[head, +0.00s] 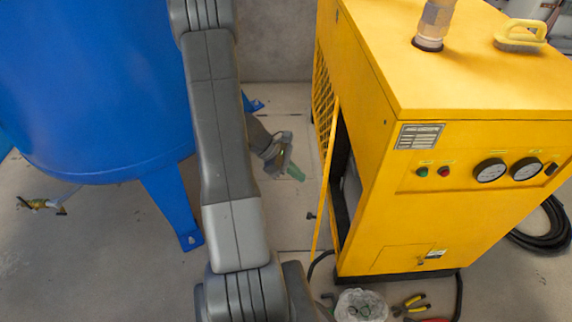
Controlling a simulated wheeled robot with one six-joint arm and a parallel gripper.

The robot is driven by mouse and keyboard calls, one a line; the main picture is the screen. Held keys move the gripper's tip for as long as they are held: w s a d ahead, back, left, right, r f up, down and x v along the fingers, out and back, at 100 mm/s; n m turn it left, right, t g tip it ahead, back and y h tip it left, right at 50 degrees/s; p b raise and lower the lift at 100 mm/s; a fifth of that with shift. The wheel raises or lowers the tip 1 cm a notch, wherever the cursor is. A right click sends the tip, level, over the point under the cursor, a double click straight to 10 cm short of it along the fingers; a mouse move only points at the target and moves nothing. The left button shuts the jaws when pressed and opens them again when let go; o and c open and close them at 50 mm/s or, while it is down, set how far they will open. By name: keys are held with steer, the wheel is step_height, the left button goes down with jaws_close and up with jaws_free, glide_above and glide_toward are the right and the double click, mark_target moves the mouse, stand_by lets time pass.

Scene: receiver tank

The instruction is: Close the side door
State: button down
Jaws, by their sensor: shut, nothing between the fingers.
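The side door (323,128) is a yellow panel with a grille in its upper part, on the left side of the yellow cabinet (440,215). It stands ajar: its near edge is swung out to the left, and a dark gap shows between it and the cabinet. A small dark knob (310,215) sticks out low on the door. My gripper (293,172), with greenish fingertips, is shut and empty. It is left of the door, on its outer side, and appears apart from it. My arm hides part of the floor and the tank.
A blue tank (90,90) on legs stands at left, with a brass valve (42,205) below it. A clear bag (360,305), pliers (412,303) and a black hose (545,228) lie on the floor by the cabinet. A yellow-handled brush (520,35) sits on top.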

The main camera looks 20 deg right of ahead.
steer(key=shift+s+d+f, duration=0.1)
steer(key=shift+s+d, duration=0.3)
steer(key=shift+d, duration=0.3)
steer(key=shift+s+d+f, duration=0.15)
steer(key=shift+s+d, duration=0.2)
steer(key=shift+d, duration=0.3)
steer(key=shift+s+d+f, duration=0.1)
steer(key=shift+s+d, duration=0.3)
steer(key=shift+d, duration=0.3)
steer(key=s+d+b, duration=0.3)
steer(key=d, duration=0.4)
steer(key=shift+s+d, duration=0.3)
steer(key=shift+s, duration=0.05)
steer(key=shift+a, duration=0.1)
